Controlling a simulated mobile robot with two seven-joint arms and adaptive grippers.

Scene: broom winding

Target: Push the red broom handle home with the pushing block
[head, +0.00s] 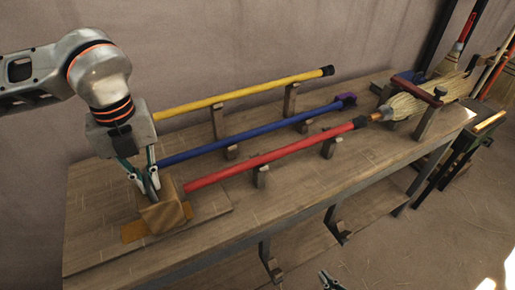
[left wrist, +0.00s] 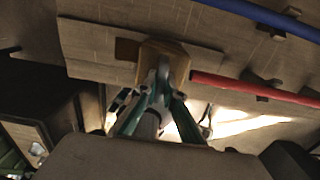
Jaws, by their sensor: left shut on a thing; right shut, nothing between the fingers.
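The pushing block (head: 165,218) is a light wooden block at the left end of the bench. My left gripper (head: 148,184) comes down from above and is shut on its upper part; the left wrist view shows the fingers (left wrist: 160,92) at the block (left wrist: 150,68). The red broom handle (head: 260,160) lies across low supports. Its left end is at the block's right side; I cannot tell whether they touch. Its black right end is close to the straw broom head (head: 402,106); any gap is unclear. My right gripper (head: 329,281) is shut and empty at the bottom edge, mostly out of frame.
The wooden bench (head: 215,240) carries a blue handle (head: 250,132) and a yellow handle (head: 240,92) behind the red one, on supports. A clamp-like frame with a dark red bar (head: 412,86) stands around the broom head. Brooms (head: 464,38) lean at the far right.

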